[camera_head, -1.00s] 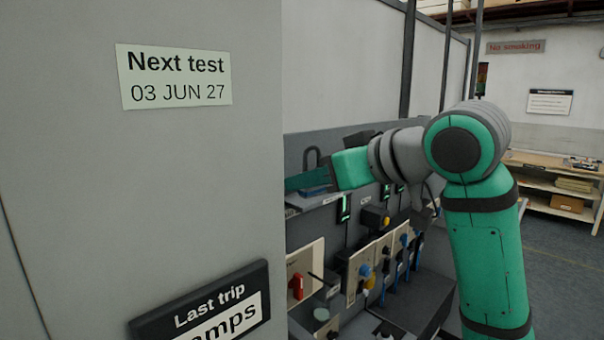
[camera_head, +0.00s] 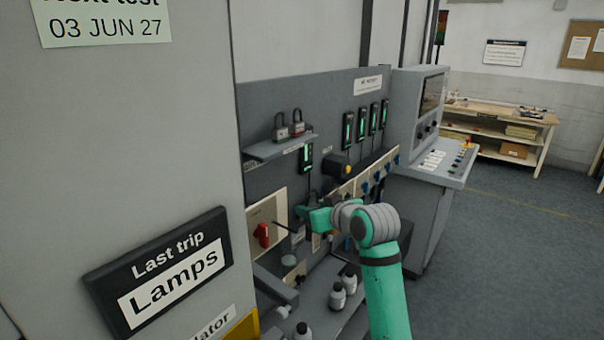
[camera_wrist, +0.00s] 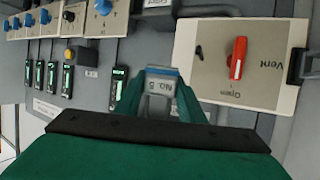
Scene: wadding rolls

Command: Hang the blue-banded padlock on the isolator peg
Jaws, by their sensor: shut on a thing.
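My gripper (camera_wrist: 160,95) is shut on the blue-banded padlock (camera_wrist: 160,86), a grey body marked "No. 5" with a blue strip, in the wrist view. Its shackle is hidden there. In the head view my gripper (camera_head: 303,211) is beside the isolator panel (camera_head: 279,197), and I cannot make out the padlock. The panel (camera_wrist: 190,90) is cream, marked "Vent" and "Open", with a red handle (camera_wrist: 238,57). A dark peg (camera_wrist: 199,52) sticks out of it; it also shows in the head view (camera_head: 283,228). The padlock and peg appear apart.
Two other padlocks stand on a grey shelf (camera_head: 270,151), one grey (camera_head: 281,132) and one with red (camera_head: 298,129). Panels with blue knobs (camera_head: 378,174) line the bench to the right. Several bottles (camera_head: 337,296) stand below my arm. A large cabinet (camera_head: 120,130) fills the left.

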